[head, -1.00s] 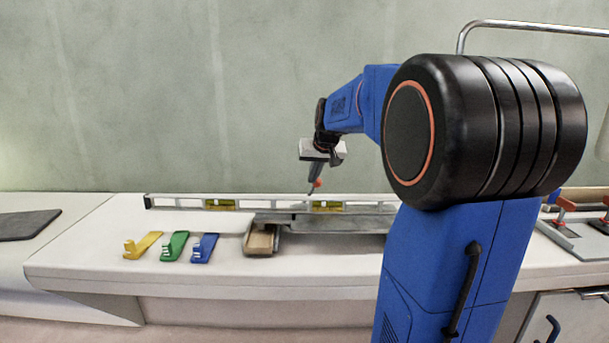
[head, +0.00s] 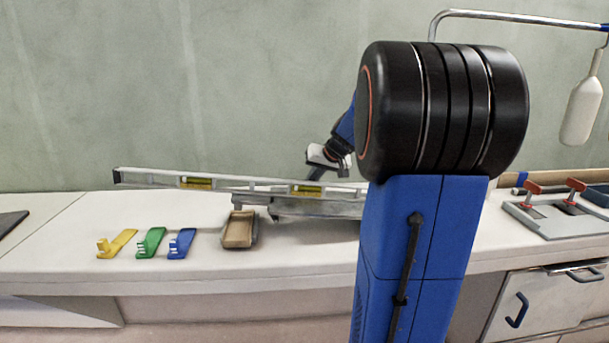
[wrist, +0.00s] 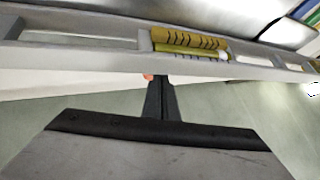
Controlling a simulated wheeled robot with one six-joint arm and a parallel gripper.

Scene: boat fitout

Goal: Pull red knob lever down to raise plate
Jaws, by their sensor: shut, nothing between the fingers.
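A grey metal plate (head: 315,208) sits on the bench at centre. A long silver spirit level (head: 240,184) with yellow vials lies over it, its left end higher than its right. My gripper (head: 316,175) is above and behind the level in the head view, fingers pointing down. In the wrist view my gripper (wrist: 160,82) is shut and empty, its tips at the level's edge. A sliver of the red knob (wrist: 148,77) shows beside the tips; whether they touch cannot be told. The lever's shaft is hidden behind the level.
A tan tray (head: 239,230) stands in front of the plate. Yellow (head: 117,243), green (head: 151,242) and blue (head: 181,243) hooked pieces lie to its left. A fixture with red-handled clamps (head: 550,213) is at right. The front of the bench is mostly clear.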

